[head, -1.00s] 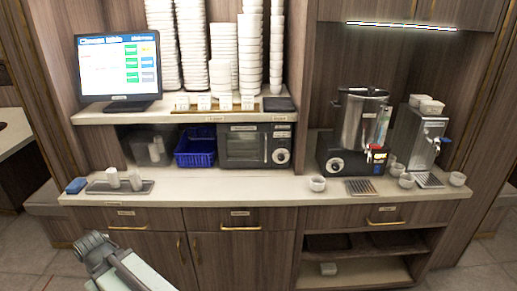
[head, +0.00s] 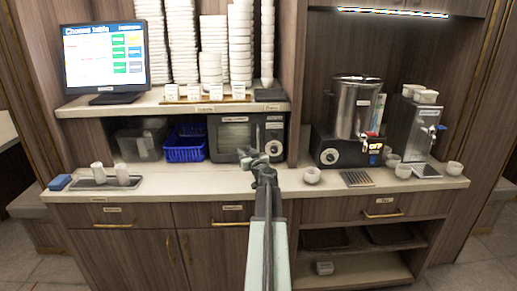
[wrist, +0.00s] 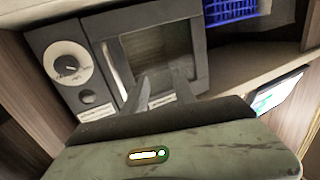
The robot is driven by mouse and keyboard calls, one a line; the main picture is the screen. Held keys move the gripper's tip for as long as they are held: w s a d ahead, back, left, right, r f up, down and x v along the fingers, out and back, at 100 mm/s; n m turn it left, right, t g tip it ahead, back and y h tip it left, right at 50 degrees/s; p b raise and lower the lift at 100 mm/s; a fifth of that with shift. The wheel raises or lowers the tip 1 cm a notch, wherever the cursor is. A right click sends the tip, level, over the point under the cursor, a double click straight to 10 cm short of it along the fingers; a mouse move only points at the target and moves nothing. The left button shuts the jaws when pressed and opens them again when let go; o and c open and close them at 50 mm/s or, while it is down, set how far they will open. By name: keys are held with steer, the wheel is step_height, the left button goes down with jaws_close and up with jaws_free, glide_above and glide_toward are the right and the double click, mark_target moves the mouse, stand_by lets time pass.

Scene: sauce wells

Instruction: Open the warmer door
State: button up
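The warmer (head: 228,134) is a dark box with a glass-windowed front, standing on the counter under the shelf. Its door appears shut. In the wrist view the warmer (wrist: 158,52) is seen tilted and upside down, with its round knob (wrist: 68,62) and a pale upright handle (wrist: 115,70) beside the window. My gripper (head: 258,156) is in front of the warmer's lower right part in the head view and hides some of it. In the wrist view my gripper's two fingers (wrist: 160,88) are apart with nothing between them, pointing at the door. I see no contact with the handle.
A blue basket (head: 185,143) stands left of the warmer. A steel urn (head: 356,107) and a dispenser (head: 416,135) stand to the right, with small cups nearby. A tray (head: 100,183) with cups lies at left. Stacked bowls and a screen (head: 104,55) are on the shelf (head: 150,105).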

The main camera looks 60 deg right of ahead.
steer(key=m+g+h, duration=0.1)
steer(key=m+h, duration=0.1)
glide_toward(258, 142)
steer(key=x, duration=0.3)
steer(key=shift+n, duration=0.3)
steer(key=x, duration=0.7)
steer(key=shift+w+d, duration=0.2)
steer(key=shift+d, duration=0.1)
jaws_close()
steer(key=shift+a, duration=0.1)
